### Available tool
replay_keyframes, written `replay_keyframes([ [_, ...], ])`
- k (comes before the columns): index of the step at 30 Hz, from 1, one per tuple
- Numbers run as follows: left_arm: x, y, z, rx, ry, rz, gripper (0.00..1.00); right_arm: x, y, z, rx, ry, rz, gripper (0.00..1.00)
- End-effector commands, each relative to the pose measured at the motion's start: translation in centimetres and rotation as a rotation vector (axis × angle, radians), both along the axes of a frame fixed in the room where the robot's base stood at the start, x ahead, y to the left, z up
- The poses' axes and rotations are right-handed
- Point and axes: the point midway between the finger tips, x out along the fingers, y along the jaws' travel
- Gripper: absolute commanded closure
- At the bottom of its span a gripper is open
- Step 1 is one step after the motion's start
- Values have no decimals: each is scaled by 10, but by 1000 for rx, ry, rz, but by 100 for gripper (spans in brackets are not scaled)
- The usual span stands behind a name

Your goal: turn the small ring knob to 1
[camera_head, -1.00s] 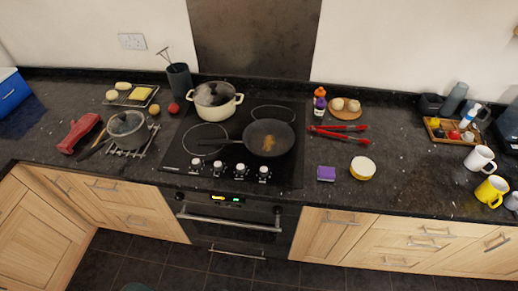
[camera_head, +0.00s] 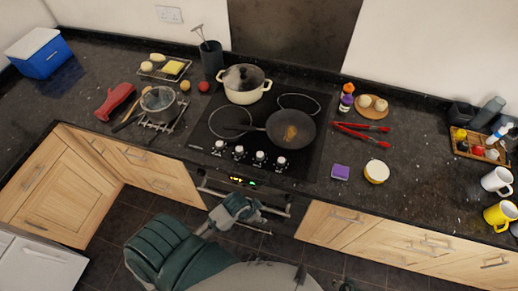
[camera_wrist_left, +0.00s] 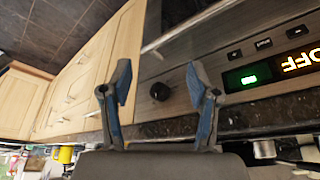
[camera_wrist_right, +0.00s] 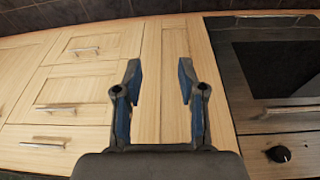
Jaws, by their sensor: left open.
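A row of several white-and-dark knobs (camera_head: 239,152) stands along the front edge of the black hob (camera_head: 205,148); no label or pointer setting is readable, so I cannot tell which is the small ring knob. My left gripper (camera_head: 241,208) is in front of the oven, below the hob edge. In the left wrist view its fingers (camera_wrist_left: 157,88) are open and empty, with a black round knob (camera_wrist_left: 160,91) on the oven panel showing between them, apart from both. My right gripper (camera_wrist_right: 158,82) is open and empty, facing a wooden cabinet front.
A frying pan (camera_head: 291,128) and a lidded cream pot (camera_head: 244,84) sit on the hob. The oven handle (camera_head: 272,211) runs close to my left gripper. A purple sponge (camera_head: 340,172) and a yellow-sided round item (camera_head: 376,171) lie right of the hob.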

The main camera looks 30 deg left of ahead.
Motion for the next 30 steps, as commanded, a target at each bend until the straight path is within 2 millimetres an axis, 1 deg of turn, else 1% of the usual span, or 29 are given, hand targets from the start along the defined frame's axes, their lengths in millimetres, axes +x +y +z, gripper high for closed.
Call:
replay_keyframes([
  [1,10,0,19,5,-17,-63,39,-2,-1,-5,-1,9,1,60],
  [3,22,-1,33,5,-28,-152,39,-4,-1,-22,-1,16,2,60],
  [5,30,0,42,6,-31,-221,39,-7,-1,-38,-1,25,3,60],
  [8,45,5,55,12,-36,-324,39,-15,-2,-69,-2,38,6,60],
  [11,63,15,68,25,-36,-420,39,-28,-4,-103,-4,55,8,60],
  [14,84,35,85,40,-30,-512,39,-49,-7,-144,-7,75,12,60],
  [15,94,47,95,47,-27,-547,39,-61,-9,-162,-8,85,15,60],
  [17,110,67,113,54,-23,-593,39,-83,-12,-191,-10,102,19,60],
  [18,121,83,127,58,-22,-617,39,-100,-15,-209,-12,113,22,60],
  [20,134,104,150,56,-21,-640,39,-124,-19,-230,-14,126,24,60],
  [21,140,118,165,52,-24,-649,39,-140,-22,-242,-15,135,26,60],
  [24,152,145,199,41,-37,-657,39,-174,-28,-261,-18,150,31,60],
  [27,157,162,223,27,-51,-658,39,-195,-33,-270,-19,158,34,60],
  [30,159,169,232,18,-59,-656,39,-206,-35,-273,-20,162,35,60],
])
